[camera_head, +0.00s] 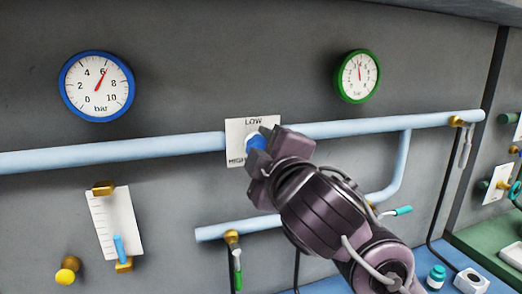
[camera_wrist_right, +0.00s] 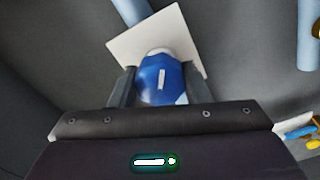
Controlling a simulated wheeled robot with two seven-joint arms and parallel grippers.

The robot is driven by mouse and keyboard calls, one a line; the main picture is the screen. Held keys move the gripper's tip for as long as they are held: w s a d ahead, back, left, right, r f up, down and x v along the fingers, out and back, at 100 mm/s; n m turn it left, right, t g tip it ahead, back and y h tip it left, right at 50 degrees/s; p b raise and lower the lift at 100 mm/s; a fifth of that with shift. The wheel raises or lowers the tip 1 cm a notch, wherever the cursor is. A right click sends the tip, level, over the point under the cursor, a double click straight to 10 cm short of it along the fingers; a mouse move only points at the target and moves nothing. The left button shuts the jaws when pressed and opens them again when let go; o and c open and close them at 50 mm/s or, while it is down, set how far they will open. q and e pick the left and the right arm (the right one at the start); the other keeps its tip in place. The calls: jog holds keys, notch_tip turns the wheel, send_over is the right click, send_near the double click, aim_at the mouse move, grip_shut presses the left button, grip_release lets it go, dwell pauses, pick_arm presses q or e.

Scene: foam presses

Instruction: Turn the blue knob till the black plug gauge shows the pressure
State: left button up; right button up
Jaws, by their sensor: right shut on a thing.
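The blue knob (camera_head: 255,143) sits on a white plate (camera_head: 237,128) marked LOW at the top; lower lettering is partly hidden. My right gripper (camera_head: 262,151) is shut on the knob. In the right wrist view the blue knob (camera_wrist_right: 152,85), with a white mark on its face, sits between the two fingers. A blue-rimmed bar gauge (camera_head: 97,86) at the left has its red needle just past 6. A green-rimmed bar gauge (camera_head: 358,77) has its needle nearly upright. I cannot tell any gauge with a black plug. My left gripper is not in view.
A pale blue pipe (camera_head: 120,152) runs along the grey wall behind the plate. A flow tube on a white card (camera_head: 117,222) and a yellow knob (camera_head: 67,270) are at lower left. A small teal-capped jar (camera_head: 436,277) stands on the blue bench at lower right.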

jog(key=shift+f, duration=0.2)
jog(key=o, duration=1)
jog(key=shift+d+r, duration=0.1)
jog(key=shift+r, duration=0.05)
jog(key=shift+s, duration=0.1)
jog(key=v, duration=0.7)
jog(key=shift+s, duration=0.3)
jog(key=shift+d, duration=0.1)
